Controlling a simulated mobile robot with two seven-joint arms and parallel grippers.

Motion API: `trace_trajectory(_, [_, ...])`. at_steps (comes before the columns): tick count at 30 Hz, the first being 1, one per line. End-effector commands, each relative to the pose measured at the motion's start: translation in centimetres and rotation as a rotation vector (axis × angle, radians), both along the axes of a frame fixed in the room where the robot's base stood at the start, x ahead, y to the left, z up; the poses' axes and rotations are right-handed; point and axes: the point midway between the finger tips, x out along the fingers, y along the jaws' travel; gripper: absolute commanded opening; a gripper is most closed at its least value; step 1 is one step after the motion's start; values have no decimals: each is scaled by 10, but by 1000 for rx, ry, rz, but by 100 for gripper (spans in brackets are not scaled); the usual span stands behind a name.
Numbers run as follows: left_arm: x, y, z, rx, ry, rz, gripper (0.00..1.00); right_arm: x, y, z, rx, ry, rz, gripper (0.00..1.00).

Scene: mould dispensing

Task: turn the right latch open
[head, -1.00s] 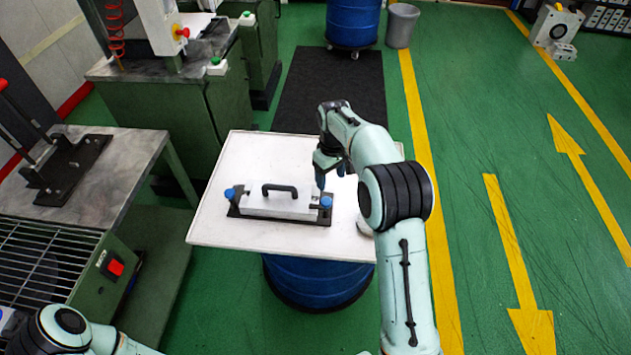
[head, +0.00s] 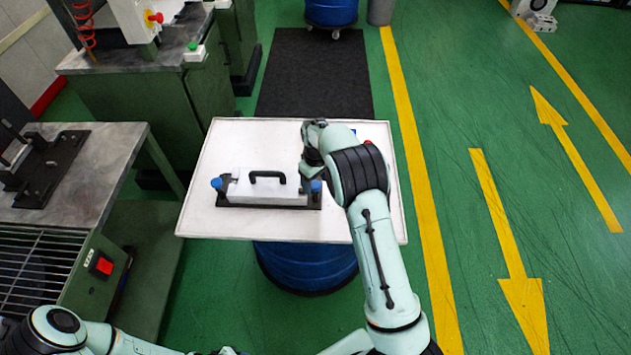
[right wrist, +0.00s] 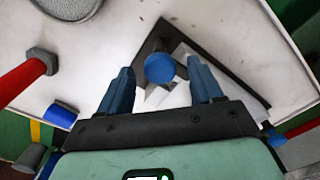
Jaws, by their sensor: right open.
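The mould (head: 265,190) is a pale block with a black handle (head: 268,176) on a dark base plate, lying on the white table top (head: 200,225). The right latch has a blue knob (head: 316,187) at the plate's right end. In the right wrist view the blue knob (right wrist: 159,67) lies just ahead of and between my two fingers; I cannot tell if they touch it. My right gripper (right wrist: 161,88) is open, and the arm partly hides it in the head view. A blue knob (head: 216,183) marks the left latch. My left gripper is out of view.
In the right wrist view, a red-handled tool (right wrist: 22,80) with a grey head lies left of my fingers, near a blue object (right wrist: 61,114). A grey workbench (head: 80,200) stands to the left. The table top's front strip is clear.

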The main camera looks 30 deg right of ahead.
Motion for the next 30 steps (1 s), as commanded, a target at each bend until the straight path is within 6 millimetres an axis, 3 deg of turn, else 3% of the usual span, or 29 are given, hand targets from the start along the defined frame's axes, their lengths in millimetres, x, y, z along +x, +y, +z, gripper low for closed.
trace_trajectory(11, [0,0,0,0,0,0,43,0,0,-6,0,0,0,65])
trace_trajectory(16, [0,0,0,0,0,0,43,0,0,-6,0,0,0,13])
trace_trajectory(17, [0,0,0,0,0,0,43,0,0,-6,0,0,0,9])
trace_trajectory(30, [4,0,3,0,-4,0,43,0,0,-5,0,0,-83,9])
